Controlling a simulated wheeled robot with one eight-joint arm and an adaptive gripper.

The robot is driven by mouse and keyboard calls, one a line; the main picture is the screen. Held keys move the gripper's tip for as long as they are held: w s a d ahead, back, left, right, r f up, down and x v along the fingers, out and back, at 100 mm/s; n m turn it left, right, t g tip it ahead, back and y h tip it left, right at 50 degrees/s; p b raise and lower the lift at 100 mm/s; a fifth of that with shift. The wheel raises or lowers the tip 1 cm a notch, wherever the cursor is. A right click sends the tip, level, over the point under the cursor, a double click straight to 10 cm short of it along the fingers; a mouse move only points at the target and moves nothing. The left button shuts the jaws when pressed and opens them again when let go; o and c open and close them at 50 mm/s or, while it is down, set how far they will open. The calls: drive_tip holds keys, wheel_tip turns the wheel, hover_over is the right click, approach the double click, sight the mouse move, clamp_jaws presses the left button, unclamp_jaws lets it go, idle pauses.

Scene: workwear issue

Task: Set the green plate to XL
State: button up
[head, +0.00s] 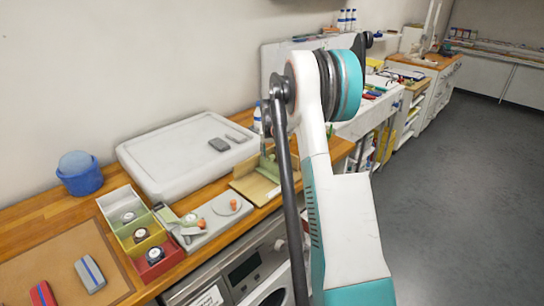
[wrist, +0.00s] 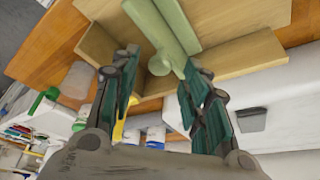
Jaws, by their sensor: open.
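The green plate (wrist: 178,24) stands on a wooden stand (wrist: 235,55) in the wrist view. In the head view the green plate (head: 269,163) is partly hidden by my arm, on the wooden stand (head: 254,188). No size marks such as XL can be read. My gripper (wrist: 160,70) is open, its fingers on either side of the knob. I cannot tell whether either finger touches it. In the head view the gripper is hidden behind my arm.
A large white tray (head: 150,184) is behind the stand. A divided box (head: 103,204) with white, green and red compartments stands left, beside a grey plate (head: 205,238) with orange knobs. A blue tub (head: 82,181) and brown mat (head: 62,262) lie further left. Open floor (head: 450,160) is right.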

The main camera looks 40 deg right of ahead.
drive_tip(key=shift+x, duration=0.8)
drive_tip(key=shift+c, duration=0.2)
clamp_jaws()
drive_tip(key=a+b, duration=0.1)
drive_tip(key=a, duration=1)
drive_tip(key=shift+s, duration=0.45)
drive_tip(key=shift+o, duration=0.2)
unclamp_jaws()
